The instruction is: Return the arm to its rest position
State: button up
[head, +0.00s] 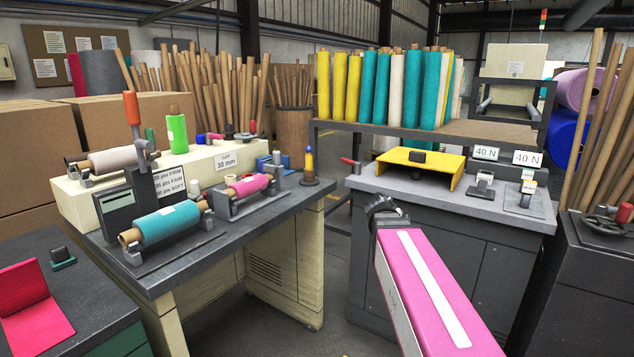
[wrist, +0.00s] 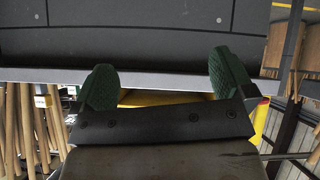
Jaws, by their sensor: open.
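My arm (head: 425,290), pink with a white stripe, reaches up from the lower right of the head view. My gripper (head: 385,208) is at its far end, small and dark, in front of the grey cabinet on the right. In the wrist view my gripper (wrist: 166,80) shows two green fingers set wide apart with nothing between them. The cabinet's dark front (wrist: 130,40) and its pale top edge (wrist: 160,78) lie beyond the fingers. Whether the fingers touch the cabinet cannot be told.
The right cabinet's top (head: 385,183) carries a yellow bracket (head: 440,165) and small blocks. The left bench (head: 160,270) holds a teal roll (head: 165,224) and a pink roll (head: 248,186). A floor gap (head: 335,250) lies between them. Brown poles (head: 600,130) lean at the right.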

jog(key=s+a+f+n+g+y, duration=0.2)
jog(key=s+a+f+g+y, duration=0.1)
jog(key=s+f, duration=0.5)
jog(key=s+a+f+n+g+y, duration=0.2)
jog(key=s+f, duration=0.7)
jog(key=f, duration=0.6)
jog(key=a+g+y, duration=0.1)
jog(key=a+g, duration=0.1)
jog(key=shift+f+n+g, duration=0.25)
jog(key=shift+n+g, duration=0.05)
jog(key=shift+g, duration=0.1)
